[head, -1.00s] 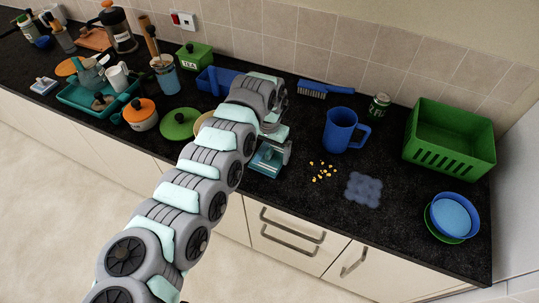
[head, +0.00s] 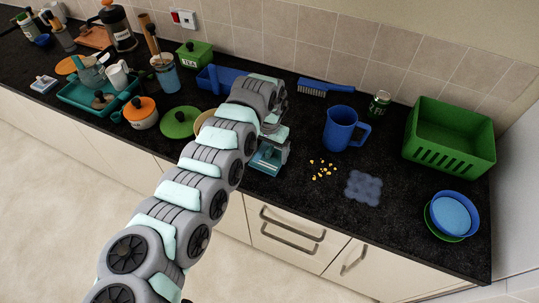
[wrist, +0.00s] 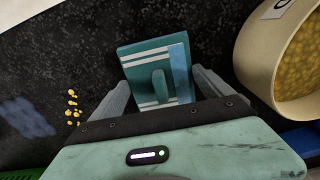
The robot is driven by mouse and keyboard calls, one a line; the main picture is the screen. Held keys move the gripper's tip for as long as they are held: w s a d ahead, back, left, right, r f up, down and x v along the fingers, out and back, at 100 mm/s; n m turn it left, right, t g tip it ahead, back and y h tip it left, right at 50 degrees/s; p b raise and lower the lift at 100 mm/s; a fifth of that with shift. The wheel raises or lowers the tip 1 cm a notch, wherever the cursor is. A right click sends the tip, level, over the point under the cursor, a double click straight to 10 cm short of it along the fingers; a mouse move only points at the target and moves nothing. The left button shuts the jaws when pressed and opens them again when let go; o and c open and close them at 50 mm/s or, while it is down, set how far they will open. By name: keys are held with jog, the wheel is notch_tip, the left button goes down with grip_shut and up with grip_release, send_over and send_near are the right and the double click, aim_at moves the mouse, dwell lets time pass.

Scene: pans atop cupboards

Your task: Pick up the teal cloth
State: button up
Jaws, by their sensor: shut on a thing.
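The teal cloth (wrist: 150,58) is folded flat, with white stripes and a blue band along one side, in the wrist view. It also shows in the head view at the counter's front edge (head: 266,160), partly hidden by my gripper (head: 272,149). In the wrist view my gripper (wrist: 163,88) has a finger on either side of the cloth and is shut on it. A raised ridge stands in the cloth's middle. I cannot tell whether the cloth is clear of the counter.
Yellow crumbs (head: 322,170), a blue sponge-like pad (head: 363,188) and a blue jug (head: 341,130) are to the right. A cream container (wrist: 285,55) is close beside my gripper. A green lid (head: 180,122) is to the left. A green crate (head: 450,140) stands far right.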

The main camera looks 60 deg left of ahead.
aim_at(269, 150)
jog(key=shift+r, duration=0.1)
notch_tip(269, 150, up, 20)
jog(key=b, duration=0.2)
jog(key=shift+b, duration=0.35)
dwell(0.3)
